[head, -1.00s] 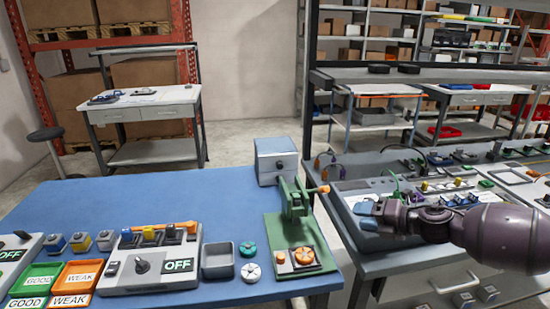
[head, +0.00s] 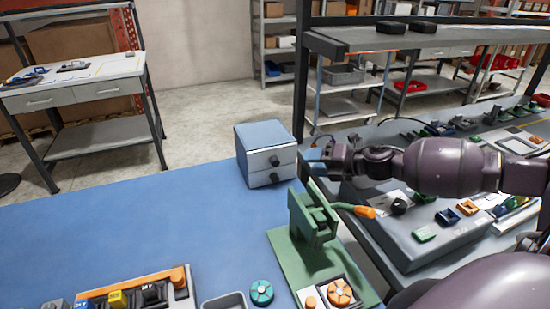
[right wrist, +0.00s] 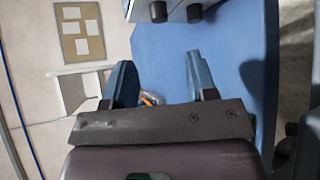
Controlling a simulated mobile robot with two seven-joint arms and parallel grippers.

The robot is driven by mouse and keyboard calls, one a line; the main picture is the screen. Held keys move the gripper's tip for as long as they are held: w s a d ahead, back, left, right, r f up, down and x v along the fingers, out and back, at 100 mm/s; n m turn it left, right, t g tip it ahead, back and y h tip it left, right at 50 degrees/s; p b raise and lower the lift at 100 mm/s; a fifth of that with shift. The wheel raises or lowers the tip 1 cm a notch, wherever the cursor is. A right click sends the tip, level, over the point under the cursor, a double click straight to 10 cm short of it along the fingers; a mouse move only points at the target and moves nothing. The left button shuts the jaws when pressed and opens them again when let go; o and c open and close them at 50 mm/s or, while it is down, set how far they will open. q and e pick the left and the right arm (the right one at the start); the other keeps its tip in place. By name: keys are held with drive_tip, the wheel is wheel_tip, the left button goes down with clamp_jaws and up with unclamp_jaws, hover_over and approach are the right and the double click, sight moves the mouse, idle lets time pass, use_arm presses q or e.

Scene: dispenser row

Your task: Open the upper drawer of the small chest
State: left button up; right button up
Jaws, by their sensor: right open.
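The small chest (head: 262,138) stands at the back right corner of the blue table. It is a grey-blue box with two drawers, both shut, each with a dark round knob. The upper drawer's knob (head: 273,160) sits above the lower knob (head: 273,177). My right gripper (head: 312,162) is just right of the chest, apart from it. In the right wrist view its blue-grey fingers (right wrist: 160,62) are spread with nothing held. The chest (right wrist: 175,8) and both knobs show there at the top edge, beyond the fingertips. My left gripper is not in view.
A green press (head: 315,220) with an orange-tipped lever stands in front of the chest. A grey bin, a teal wheel (head: 262,292) and a switch panel lie at the near edge. A grey bench (head: 410,265) with parts is right. The blue tabletop left of the chest is clear.

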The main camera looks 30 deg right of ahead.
sight(277, 163)
drive_tip(key=shift+x, duration=5.2)
drive_tip(key=shift+a+r, duration=0.1)
clamp_jaws()
